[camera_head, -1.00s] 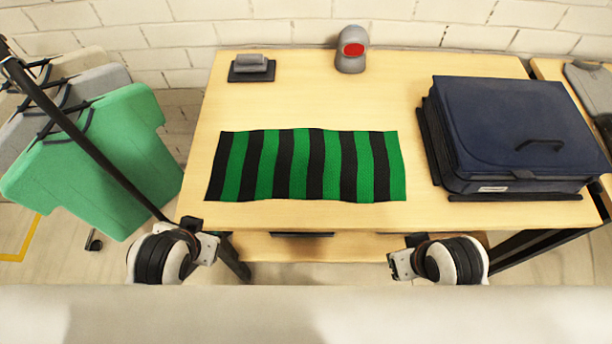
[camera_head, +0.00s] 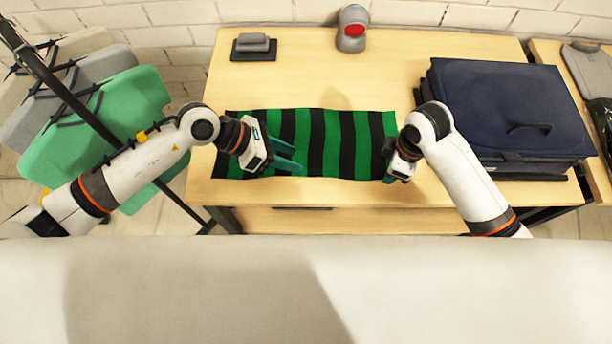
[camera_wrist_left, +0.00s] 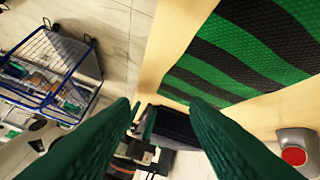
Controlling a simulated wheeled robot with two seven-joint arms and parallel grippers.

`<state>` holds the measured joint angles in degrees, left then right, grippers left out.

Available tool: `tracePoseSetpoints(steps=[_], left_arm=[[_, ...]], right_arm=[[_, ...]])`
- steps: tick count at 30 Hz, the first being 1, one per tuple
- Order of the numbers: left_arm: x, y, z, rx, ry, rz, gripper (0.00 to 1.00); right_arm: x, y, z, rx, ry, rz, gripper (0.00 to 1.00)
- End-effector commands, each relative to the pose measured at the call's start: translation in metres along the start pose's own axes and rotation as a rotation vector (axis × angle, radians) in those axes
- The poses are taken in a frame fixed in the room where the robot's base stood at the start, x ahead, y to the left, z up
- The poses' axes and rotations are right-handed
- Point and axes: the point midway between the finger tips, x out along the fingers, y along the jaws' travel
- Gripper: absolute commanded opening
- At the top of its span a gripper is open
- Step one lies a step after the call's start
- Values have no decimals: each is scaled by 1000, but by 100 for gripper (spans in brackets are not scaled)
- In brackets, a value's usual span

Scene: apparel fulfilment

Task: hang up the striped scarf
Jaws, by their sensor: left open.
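The striped scarf (camera_head: 332,140), green and black, lies flat across the wooden table in the head view. It also fills the upper right of the left wrist view (camera_wrist_left: 228,66). My left gripper (camera_head: 296,158) is open over the scarf's left part, its teal fingers pointing right. In the left wrist view its fingers are apart with no cloth between them (camera_wrist_left: 165,106). My right gripper (camera_head: 388,168) is at the scarf's right edge; its fingers are mostly hidden, and I cannot tell whether it touches the cloth. A black garment rack (camera_head: 75,101) stands left of the table.
Green (camera_head: 100,118) and grey garments hang on the rack. A dark blue case (camera_head: 500,105) covers the table's right side. A grey device with a red face (camera_head: 352,28) and a small dark stand (camera_head: 254,47) are at the back. The table's middle back is clear.

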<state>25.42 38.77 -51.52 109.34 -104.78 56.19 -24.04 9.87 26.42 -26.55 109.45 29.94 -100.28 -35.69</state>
Motion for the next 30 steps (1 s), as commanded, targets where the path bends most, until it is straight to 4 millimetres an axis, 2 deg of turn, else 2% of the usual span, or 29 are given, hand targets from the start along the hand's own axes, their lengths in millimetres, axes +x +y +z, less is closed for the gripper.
tracePoseSetpoints(steps=[1,3,6,9,11,14,24,30], left_arm=[[-11,-23,31,63,-169,-52,42],[-31,-49,70,125,-385,-108,42],[-63,-76,107,168,-618,-170,42],[-87,-91,127,180,-754,-206,42],[-93,-96,134,182,-796,-216,42],[-92,-99,142,182,-819,-219,42],[-57,-111,176,180,-815,-217,42],[-45,-116,188,182,-812,-217,42]], right_arm=[[-3,-11,-3,-29,19,2,42],[-5,-20,-7,-66,38,14,42],[-8,-31,-11,-103,56,25,42],[-9,-36,-13,-125,66,33,42],[-8,-38,-14,-130,70,36,42],[-1,-38,-15,-133,71,40,42],[50,-35,-18,-131,71,41,42],[67,-35,-20,-132,71,37,42]])
